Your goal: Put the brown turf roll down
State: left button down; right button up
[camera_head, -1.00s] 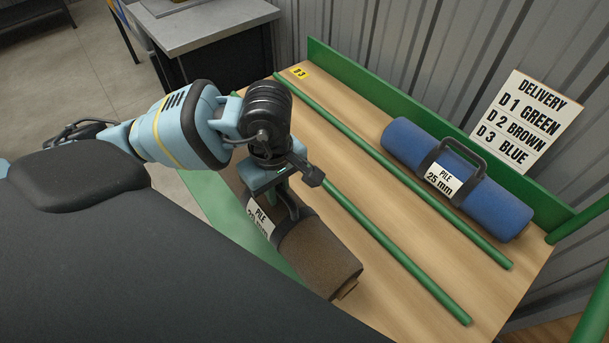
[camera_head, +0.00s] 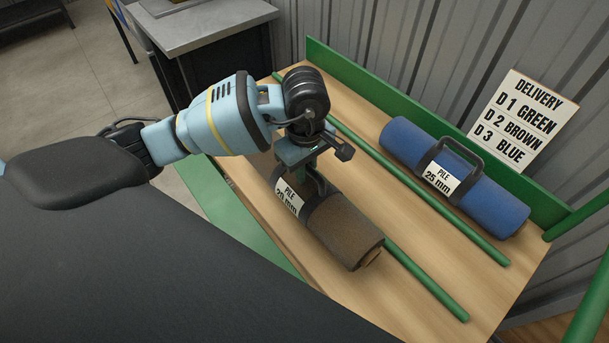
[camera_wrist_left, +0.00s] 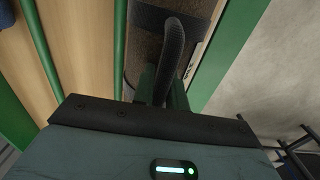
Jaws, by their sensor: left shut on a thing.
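The brown turf roll (camera_head: 342,232) has a dark carry handle and a white label reading PILE 20 mm, its number partly hidden. My left gripper (camera_head: 308,176) is shut on the roll's handle from above. In the left wrist view the dark handle (camera_wrist_left: 173,50) runs between the green fingers, with the brown roll (camera_wrist_left: 145,45) below it. The roll is over the wooden bench top (camera_head: 400,225), on the near side of a green divider rail (camera_head: 425,278). I cannot tell whether it touches the bench. My right gripper is not in view.
A blue turf roll (camera_head: 400,145) labelled PILE 25 mm lies in the far lane, beyond another green rail (camera_head: 450,218). A delivery board (camera_head: 522,122) reads D1 green, D2 brown, D3 blue. A grey worktop (camera_head: 205,22) stands at the back left.

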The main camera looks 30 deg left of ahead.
pick_arm(q)
jog(key=shift+f, duration=1.4)
jog(key=c, duration=1.4)
grip_release()
jog(key=shift+s+f, duration=0.1)
notch_tip(320, 180, up, 12)
jog(key=shift+r, duration=0.15)
